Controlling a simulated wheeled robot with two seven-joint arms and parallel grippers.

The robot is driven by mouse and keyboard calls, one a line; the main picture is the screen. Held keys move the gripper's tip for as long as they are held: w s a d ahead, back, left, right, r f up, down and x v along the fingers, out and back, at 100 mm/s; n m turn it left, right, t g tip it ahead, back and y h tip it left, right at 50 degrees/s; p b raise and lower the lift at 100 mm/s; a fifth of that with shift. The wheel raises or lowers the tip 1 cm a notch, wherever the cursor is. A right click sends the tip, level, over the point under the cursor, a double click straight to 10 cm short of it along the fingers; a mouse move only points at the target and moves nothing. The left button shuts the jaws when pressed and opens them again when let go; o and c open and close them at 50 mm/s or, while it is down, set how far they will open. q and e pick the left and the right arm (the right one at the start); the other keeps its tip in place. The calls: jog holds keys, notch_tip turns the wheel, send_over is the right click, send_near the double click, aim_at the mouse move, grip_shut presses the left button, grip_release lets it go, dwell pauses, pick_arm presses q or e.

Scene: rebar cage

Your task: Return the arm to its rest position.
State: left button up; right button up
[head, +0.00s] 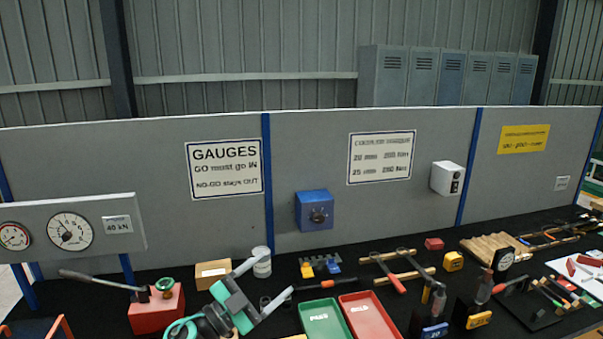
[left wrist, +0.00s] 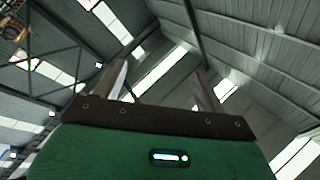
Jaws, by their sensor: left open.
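My left gripper (head: 264,284), green and grey, is in the lower middle of the head view, above the near part of the black bench. Its two pale fingers stand apart with nothing between them. In the left wrist view the same gripper (left wrist: 158,90) points up at the roof, with its fingers spread and only roof between them. My right gripper is in neither view.
A red hand pump (head: 157,311) stands left of my gripper. A small cardboard box (head: 213,274) and white pot (head: 262,262) are just behind it. Green (head: 325,320) and red (head: 369,316) trays lie to its right. A grey panel (head: 390,225) backs the bench.

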pick_arm(q)
jog(key=s+a+f+n+y, duration=0.6)
jog(key=a+f+n+y, duration=0.1)
jog(key=f+n+y, duration=0.15)
jog(key=s+a+f+n+y, duration=0.6)
jog(key=a+f+n+y, duration=0.2)
jog(key=f+y, duration=0.15)
jog(key=s+f+g+h, duration=0.1)
jog(key=s+f+g, duration=0.4)
jog(key=s, duration=0.7)
jog(key=s+f+g, duration=0.5)
jog(key=s+f, duration=0.1)
jog(key=s, duration=0.6)
notch_tip(320, 180, down, 35)
jog(key=g+b, duration=0.1)
jog(key=b, duration=0.4)
jog(key=s+a+f+b, duration=0.2)
jog(key=s+f, duration=0.7)
jog(key=f, duration=0.3)
jog(key=s+a+f+g+b, duration=0.1)
jog(key=s+a+f+b, duration=0.1)
jog(key=s+f, duration=0.8)
notch_tip(320, 180, down, 3)
jog(key=shift+r+m+b, duration=0.15)
jog(key=shift+m+b, duration=0.2)
jog(key=shift+b, duration=0.15)
jog(key=shift+a, duration=0.1)
